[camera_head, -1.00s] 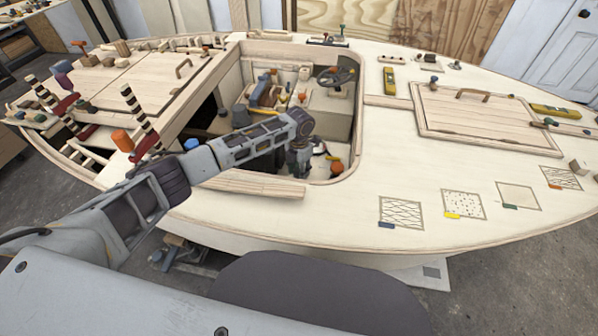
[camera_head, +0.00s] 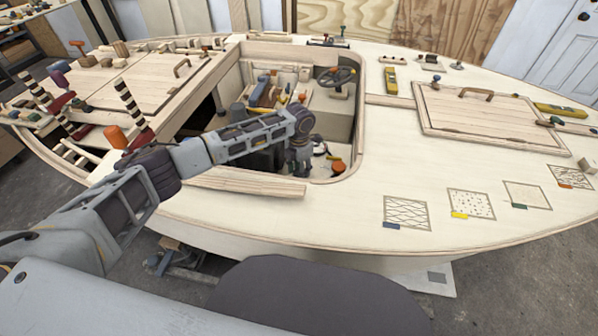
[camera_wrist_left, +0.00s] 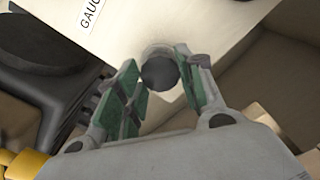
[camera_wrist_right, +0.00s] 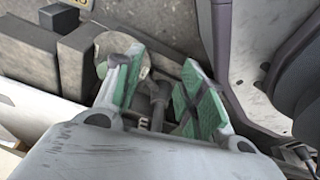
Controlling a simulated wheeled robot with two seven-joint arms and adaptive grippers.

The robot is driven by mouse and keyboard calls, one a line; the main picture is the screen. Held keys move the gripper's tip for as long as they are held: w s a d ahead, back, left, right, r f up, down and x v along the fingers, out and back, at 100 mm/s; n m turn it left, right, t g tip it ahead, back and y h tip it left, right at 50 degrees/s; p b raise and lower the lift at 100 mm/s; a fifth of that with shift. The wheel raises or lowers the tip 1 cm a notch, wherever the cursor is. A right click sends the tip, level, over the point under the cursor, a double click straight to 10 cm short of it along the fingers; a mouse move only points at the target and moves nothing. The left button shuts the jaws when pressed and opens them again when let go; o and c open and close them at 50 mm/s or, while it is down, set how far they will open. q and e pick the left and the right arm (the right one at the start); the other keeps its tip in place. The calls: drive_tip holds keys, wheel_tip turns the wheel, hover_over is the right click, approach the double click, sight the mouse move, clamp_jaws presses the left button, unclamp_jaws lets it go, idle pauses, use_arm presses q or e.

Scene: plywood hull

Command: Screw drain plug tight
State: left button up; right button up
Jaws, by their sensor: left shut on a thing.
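A dark round knob, which looks like the drain plug (camera_wrist_left: 160,74), sits against a pale wooden surface in the left wrist view. My left gripper (camera_wrist_left: 157,58) has its green-padded fingers on either side of it and is shut on it. How far the plug is screwed in cannot be told. In the head view my left gripper (camera_head: 300,166) reaches down into the cockpit opening, and the plug is hidden there. My right gripper (camera_wrist_right: 160,78) is open, with a grey T-shaped part (camera_wrist_right: 158,92) showing between or behind its fingers. It is not visible in the head view.
A small steering wheel (camera_head: 336,76) and an orange-topped item (camera_head: 337,165) are near. A hatch (camera_head: 480,118) lies on the right deck.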

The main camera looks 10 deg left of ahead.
use_arm(q)
drive_tip(key=shift+w+r+m+b, duration=0.2)
drive_tip(key=shift+r+m+b, duration=0.1)
drive_tip(key=shift+b, duration=1.9)
use_arm(e)
drive_tip(key=w+a+r, duration=0.2)
drive_tip(key=r, duration=0.4)
drive_tip(key=w+a+r+g, duration=0.1)
drive_tip(key=w+a+r, duration=0.1)
drive_tip(key=r, duration=0.5)
drive_tip(key=shift+w+a+r+y, duration=0.3)
drive_tip(key=shift+w+a, duration=0.1)
drive_tip(key=shift+a, duration=0.2)
use_arm(q)
drive_tip(key=o, duration=0.9)
drive_tip(key=shift+o, duration=0.6)
drive_tip(key=shift+s+f, duration=0.15)
wheel_tip(320, 180, up, 12)
drive_tip(key=shift+b, duration=0.3)
